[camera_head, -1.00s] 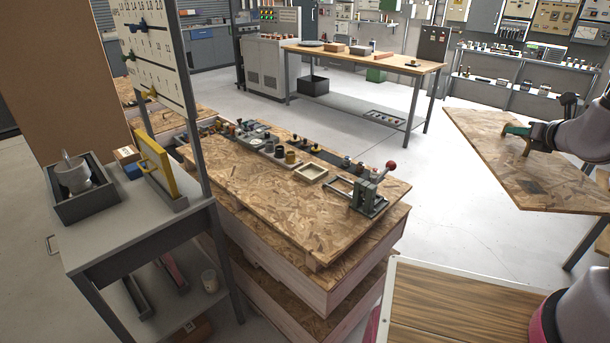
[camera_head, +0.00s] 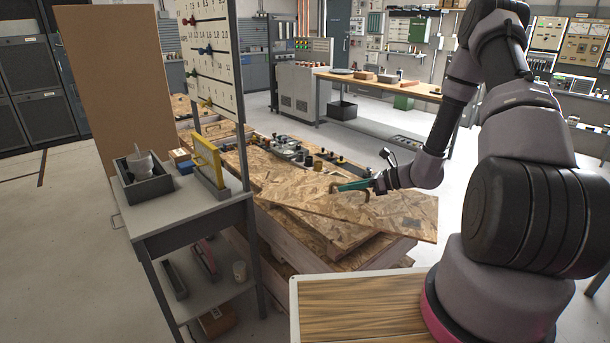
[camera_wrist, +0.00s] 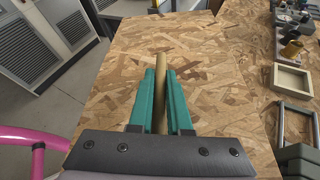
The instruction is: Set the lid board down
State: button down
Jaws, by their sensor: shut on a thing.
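The lid board (camera_head: 405,225) is a flat chipboard panel with a raised wooden handle. My gripper (camera_head: 345,187) is shut on that handle, its teal fingers on either side of the handle (camera_wrist: 160,90) in the wrist view. The lid board (camera_wrist: 215,75) fills much of that view. In the head view it lies over the near right part of the chipboard-topped crate stack (camera_head: 285,225), turned at an angle to it. I cannot tell whether it touches the top or hovers above it. It hides the near part of that top.
Several small parts (camera_head: 290,148) line the crate top's far side. A square frame (camera_wrist: 290,77) and a metal frame (camera_wrist: 296,122) are close to the board's right edge. A grey shelf unit (camera_head: 190,208) with a yellow-handled piece stands left. A workbench (camera_head: 385,85) is behind.

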aim_at(347, 209)
jog(key=s+f+n+g, duration=0.2)
jog(key=f, duration=0.1)
jog(key=s+f+n+g+y, duration=0.1)
jog(key=s+f+g, duration=0.1)
jog(key=shift+s+a+f, duration=0.1)
jog(key=shift+a+f, duration=0.1)
jog(key=shift+a, duration=0.2)
jog(key=shift+n, duration=0.3)
notch_tip(347, 209, down, 5)
jog(key=shift+s+f, duration=0.1)
jog(key=shift+s, duration=0.05)
jog(key=shift+d+f, duration=0.1)
jog(key=shift+f, duration=2.3)
jog(key=shift+f, duration=0.1)
jog(key=c, duration=0.9)
grip_release()
jog(key=shift+o, duration=0.2)
jog(key=w+v, duration=0.1)
jog(key=v, duration=1.1)
jog(key=shift+s, duration=0.4)
